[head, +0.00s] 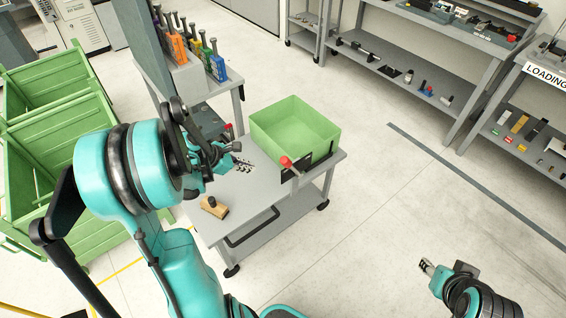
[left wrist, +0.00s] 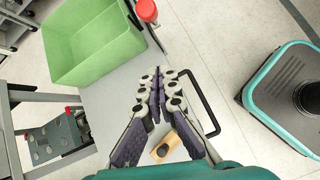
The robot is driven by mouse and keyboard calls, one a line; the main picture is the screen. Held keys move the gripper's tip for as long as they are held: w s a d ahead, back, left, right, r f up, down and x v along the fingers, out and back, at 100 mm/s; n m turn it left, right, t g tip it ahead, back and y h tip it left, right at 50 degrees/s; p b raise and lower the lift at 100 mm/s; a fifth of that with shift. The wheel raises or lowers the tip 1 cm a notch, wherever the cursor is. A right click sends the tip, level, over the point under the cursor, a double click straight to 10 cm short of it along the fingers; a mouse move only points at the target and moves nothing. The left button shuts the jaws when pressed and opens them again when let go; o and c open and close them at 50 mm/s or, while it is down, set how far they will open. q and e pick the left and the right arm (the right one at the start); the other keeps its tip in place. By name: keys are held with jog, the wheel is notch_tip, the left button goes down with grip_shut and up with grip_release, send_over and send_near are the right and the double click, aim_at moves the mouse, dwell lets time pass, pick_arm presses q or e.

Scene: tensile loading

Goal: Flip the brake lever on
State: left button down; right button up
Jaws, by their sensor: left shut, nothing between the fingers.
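The lever (head: 286,163) with a red knob stands at the right edge of the grey cart (head: 262,207), beside the green bin. Its red knob (left wrist: 146,9) also shows at the top of the left wrist view. My left gripper (head: 244,165) is over the cart top, left of this lever and apart from it. In the left wrist view its fingers (left wrist: 161,84) are together with nothing between them. My right gripper (head: 427,266) is at the lower right of the head view, away from the cart; its opening is too small to judge.
A green bin (head: 293,130) sits on the cart's far end. A wooden block with a dark knob (head: 214,207) lies at the near left. A tool rack (head: 187,78) stands behind, green crates (head: 55,120) are left, and shelves (head: 420,75) are right. Floor right of the cart is clear.

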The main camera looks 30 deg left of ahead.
pick_arm(q)
jog(key=shift+w+a+f+n, duration=0.15)
jog(key=shift+a+n, duration=0.1)
jog(key=shift+n, duration=0.05)
jog(key=b, duration=0.5)
send_near(291, 168)
jog(key=shift+w+a+f, duration=0.25)
jog(key=shift+w+f, duration=0.1)
jog(key=shift+f, duration=0.5)
jog(key=shift+w+a+f, duration=0.25)
jog(key=shift+w+f, duration=0.1)
jog(key=shift+f, duration=0.55)
jog(key=shift+w+a+f, duration=0.25)
jog(key=shift+w+f, duration=0.15)
jog(key=shift+f, duration=0.45)
